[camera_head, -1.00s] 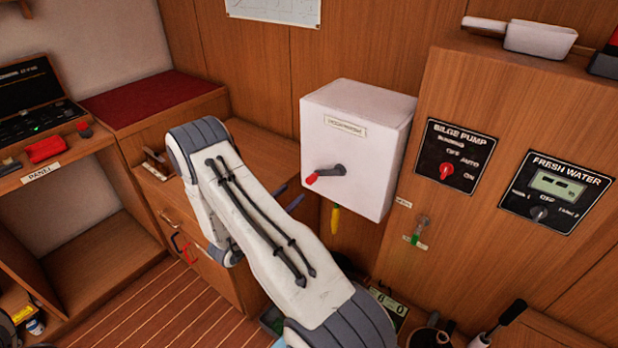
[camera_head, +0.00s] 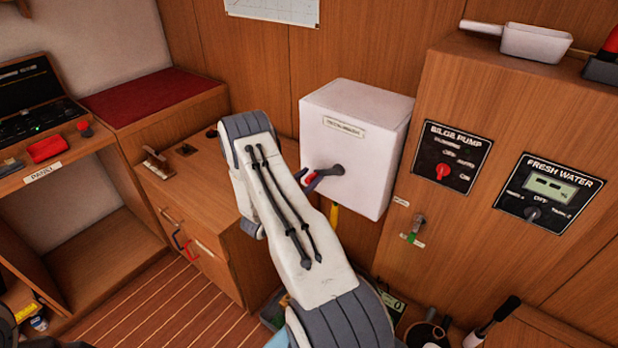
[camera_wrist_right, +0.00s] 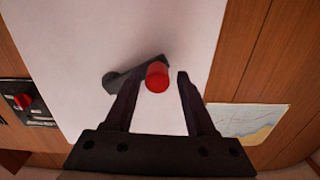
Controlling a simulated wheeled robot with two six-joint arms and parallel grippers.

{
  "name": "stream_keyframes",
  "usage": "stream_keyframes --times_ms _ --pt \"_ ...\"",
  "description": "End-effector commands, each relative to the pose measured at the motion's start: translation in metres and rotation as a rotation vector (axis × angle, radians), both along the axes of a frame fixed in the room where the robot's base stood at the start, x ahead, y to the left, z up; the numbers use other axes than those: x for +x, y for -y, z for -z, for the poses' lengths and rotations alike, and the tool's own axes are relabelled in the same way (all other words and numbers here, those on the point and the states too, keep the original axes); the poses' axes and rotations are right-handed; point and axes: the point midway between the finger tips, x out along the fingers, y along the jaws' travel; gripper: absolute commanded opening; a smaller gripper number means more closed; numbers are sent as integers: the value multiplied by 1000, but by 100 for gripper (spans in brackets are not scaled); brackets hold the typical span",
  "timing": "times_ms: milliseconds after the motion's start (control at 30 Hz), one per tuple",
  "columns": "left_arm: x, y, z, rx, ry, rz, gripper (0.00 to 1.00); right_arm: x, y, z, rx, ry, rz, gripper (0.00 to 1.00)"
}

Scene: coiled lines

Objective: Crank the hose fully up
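The white box (camera_head: 372,130) with a label is fixed to the wood wall. A dark crank (camera_head: 332,171) with a red knob (camera_head: 309,177) sticks out of its front, pointing left. A short yellow hose end (camera_head: 334,214) shows below the box, partly behind my right arm. My right gripper (camera_head: 315,181) is at the knob, mostly hidden by its own arm. In the right wrist view its fingers (camera_wrist_right: 161,80) are apart, with the red knob (camera_wrist_right: 157,76) between their tips, nearer the left finger. I cannot tell whether they touch it. My left gripper is not in view.
The bilge pump panel (camera_head: 449,157) and fresh water panel (camera_head: 549,192) are on the cabinet to the right. A small tap-like fitting (camera_head: 416,228) is below the box's right side. A drawer cabinet (camera_head: 183,214) stands left of my right arm.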

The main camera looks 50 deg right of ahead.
Motion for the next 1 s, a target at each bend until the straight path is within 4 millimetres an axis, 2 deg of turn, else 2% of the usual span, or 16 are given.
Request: stream_keyframes --times_ms 33,100,133,1000 --pt "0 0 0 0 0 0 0 0 0 0 0 0 0 32" --pt "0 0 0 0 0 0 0 0 0 0 0 1 0 5" --pt "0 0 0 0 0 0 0 1 0 0 0 1 -1 0" --pt "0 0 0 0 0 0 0 5 -2 -1 -1 5 -12 0"
